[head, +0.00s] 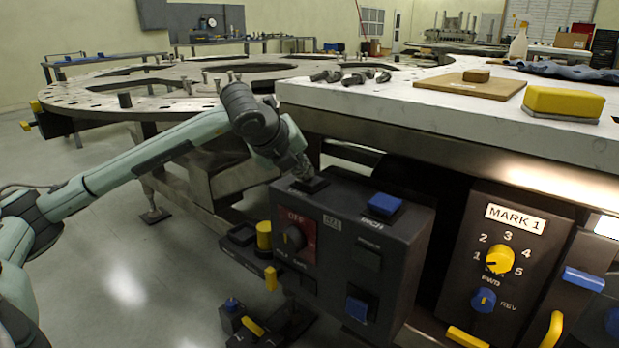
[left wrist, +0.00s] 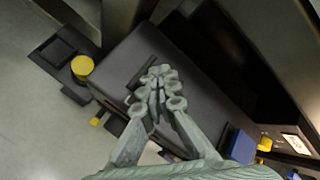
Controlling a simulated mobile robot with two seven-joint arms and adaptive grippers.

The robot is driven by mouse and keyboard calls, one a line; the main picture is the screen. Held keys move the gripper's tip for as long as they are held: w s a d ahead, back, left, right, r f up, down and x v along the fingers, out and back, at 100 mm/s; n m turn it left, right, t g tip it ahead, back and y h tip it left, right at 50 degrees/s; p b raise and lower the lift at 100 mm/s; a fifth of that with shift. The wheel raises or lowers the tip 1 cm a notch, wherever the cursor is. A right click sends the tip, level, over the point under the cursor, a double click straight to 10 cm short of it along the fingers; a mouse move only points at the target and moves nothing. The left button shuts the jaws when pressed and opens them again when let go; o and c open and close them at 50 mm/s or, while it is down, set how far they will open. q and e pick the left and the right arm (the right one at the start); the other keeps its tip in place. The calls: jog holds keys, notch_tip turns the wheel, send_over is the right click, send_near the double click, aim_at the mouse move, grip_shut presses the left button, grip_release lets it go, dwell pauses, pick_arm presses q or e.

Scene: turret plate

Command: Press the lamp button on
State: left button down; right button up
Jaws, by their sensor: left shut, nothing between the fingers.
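A dark control box (head: 335,245) stands in the middle of the head view. Its front carries an OFF dial on a red patch, and a blue button (head: 384,204) sits on its top right. A black square button (head: 311,186) sits on its top left. My left gripper (head: 303,172) is shut and empty, pointing down at the black button; I cannot tell whether it touches. In the left wrist view the closed fingers (left wrist: 157,85) are over the box top and partly hide the black button (left wrist: 141,82). No label marks a lamp button legibly. My right gripper is not in view.
A MARK 1 panel (head: 497,265) with yellow and blue knobs stands to the right. A white worktop (head: 400,100) is behind and above the box. A yellow knob (head: 264,236) and yellow levers stick out at the box's left. Open floor lies at left.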

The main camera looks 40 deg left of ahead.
aim_at(304, 181)
pick_arm(q)
jog(key=shift+s+d+f, duration=0.1)
jog(key=shift+s+f, duration=0.05)
jog(key=shift+f, duration=0.65)
jog(key=shift+b, duration=0.35)
jog(key=shift+r, duration=0.2)
jog(key=shift+w+r+p, duration=0.2)
jog(key=shift+r+p, duration=1.5)
jog(key=shift+r, duration=1.45)
